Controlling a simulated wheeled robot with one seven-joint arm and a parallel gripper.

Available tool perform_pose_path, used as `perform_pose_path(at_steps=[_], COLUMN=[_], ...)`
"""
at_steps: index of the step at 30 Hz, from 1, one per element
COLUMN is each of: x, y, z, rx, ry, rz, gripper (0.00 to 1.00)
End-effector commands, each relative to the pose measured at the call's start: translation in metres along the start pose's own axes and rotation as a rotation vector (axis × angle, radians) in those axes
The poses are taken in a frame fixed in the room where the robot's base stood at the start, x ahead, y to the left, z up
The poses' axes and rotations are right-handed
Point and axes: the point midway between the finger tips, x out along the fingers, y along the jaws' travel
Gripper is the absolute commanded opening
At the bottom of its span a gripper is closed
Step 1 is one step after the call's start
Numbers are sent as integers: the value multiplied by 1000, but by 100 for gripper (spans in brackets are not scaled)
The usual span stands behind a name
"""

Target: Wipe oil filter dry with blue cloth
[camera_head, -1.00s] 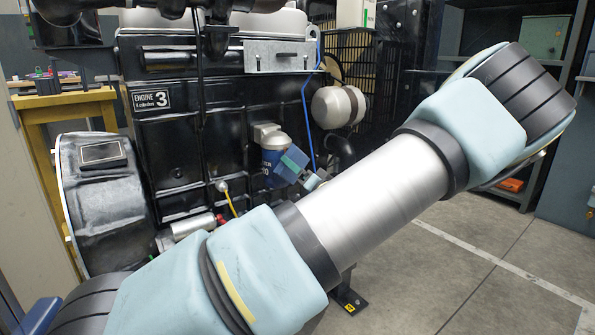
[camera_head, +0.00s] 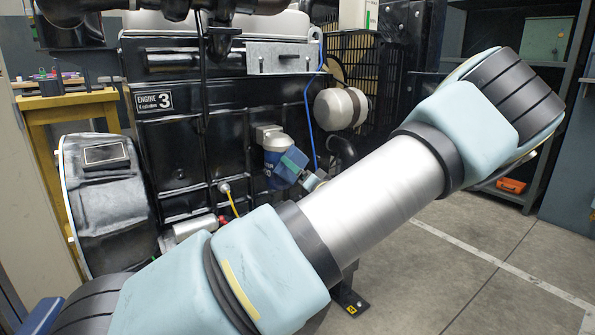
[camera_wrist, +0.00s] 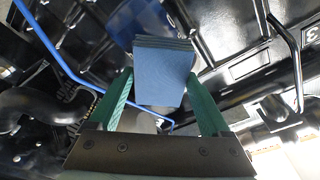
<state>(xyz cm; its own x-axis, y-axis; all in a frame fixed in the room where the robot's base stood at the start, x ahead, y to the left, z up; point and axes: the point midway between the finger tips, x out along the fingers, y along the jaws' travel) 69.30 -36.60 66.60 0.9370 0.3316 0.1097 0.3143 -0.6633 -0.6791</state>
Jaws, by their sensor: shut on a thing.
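The oil filter (camera_head: 276,153) is a blue and white canister hanging upright on the side of the black engine in the head view. The blue cloth (camera_head: 286,176) is a folded pad in front of the filter's right side. It also fills the middle of the wrist view (camera_wrist: 163,75), between two green fingers. My gripper (camera_wrist: 163,82) is shut on the cloth. In the wrist view a rounded blue surface (camera_wrist: 140,22), likely the filter, shows behind the cloth's far end. Whether cloth and filter touch, I cannot tell. The cloth hides part of the filter.
A blue hose (camera_head: 310,110) runs down right of the filter, and a yellow cable (camera_head: 234,205) is at lower left. A white round tank (camera_head: 341,108) sits at upper right. A yellow bench (camera_head: 68,104) stands at left. Open floor (camera_head: 480,260) lies at right.

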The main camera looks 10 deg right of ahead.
Motion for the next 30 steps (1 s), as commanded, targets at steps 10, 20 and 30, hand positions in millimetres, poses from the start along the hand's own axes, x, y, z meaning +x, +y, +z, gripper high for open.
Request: perform_pose_path(at_steps=[10,20,30], x=[7,12,12], y=[0,0,7], z=[1,2,12], rx=[0,-1,1], ry=[0,-1,-3], rz=[0,-1,-1], gripper=[37,21,21])
